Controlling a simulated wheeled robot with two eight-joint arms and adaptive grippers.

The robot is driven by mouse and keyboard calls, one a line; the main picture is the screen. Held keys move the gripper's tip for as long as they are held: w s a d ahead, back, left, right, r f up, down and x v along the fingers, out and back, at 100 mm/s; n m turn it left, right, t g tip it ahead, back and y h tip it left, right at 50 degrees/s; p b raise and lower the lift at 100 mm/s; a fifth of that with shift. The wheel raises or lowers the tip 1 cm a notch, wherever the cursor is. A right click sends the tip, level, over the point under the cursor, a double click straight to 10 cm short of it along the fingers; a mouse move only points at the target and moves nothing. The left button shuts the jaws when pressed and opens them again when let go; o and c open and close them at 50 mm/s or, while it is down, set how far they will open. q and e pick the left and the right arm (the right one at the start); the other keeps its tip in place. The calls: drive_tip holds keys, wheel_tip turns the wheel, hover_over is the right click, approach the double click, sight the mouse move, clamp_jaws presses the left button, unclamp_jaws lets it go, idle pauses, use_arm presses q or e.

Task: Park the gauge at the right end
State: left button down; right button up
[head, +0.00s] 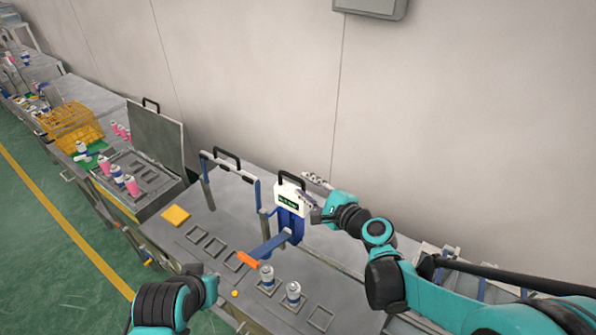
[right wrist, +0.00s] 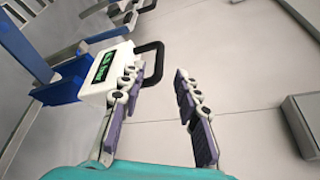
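The gauge (head: 291,198) is a white and blue unit with a green display and a black handle, upright at the back of the bench. A blue arm (head: 270,244) with an orange tip (head: 248,259) reaches forward from its foot. In the right wrist view the gauge's white head (right wrist: 108,75) and handle are beside the left finger. My right gripper (head: 313,207) is just right of the gauge; the right wrist view shows its fingers (right wrist: 165,98) apart, with nothing clearly gripped. My left arm is at the bottom left; its fingers cannot be made out.
A yellow block (head: 175,215) lies on the left. A blue and grey frame (head: 230,168) stands left of the gauge. The wall is close behind.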

sight(295, 179)
drive_tip(key=x, duration=0.7)
drive_tip(key=shift+a+f, duration=0.1)
drive_tip(key=shift+a, duration=0.05)
clamp_jaws()
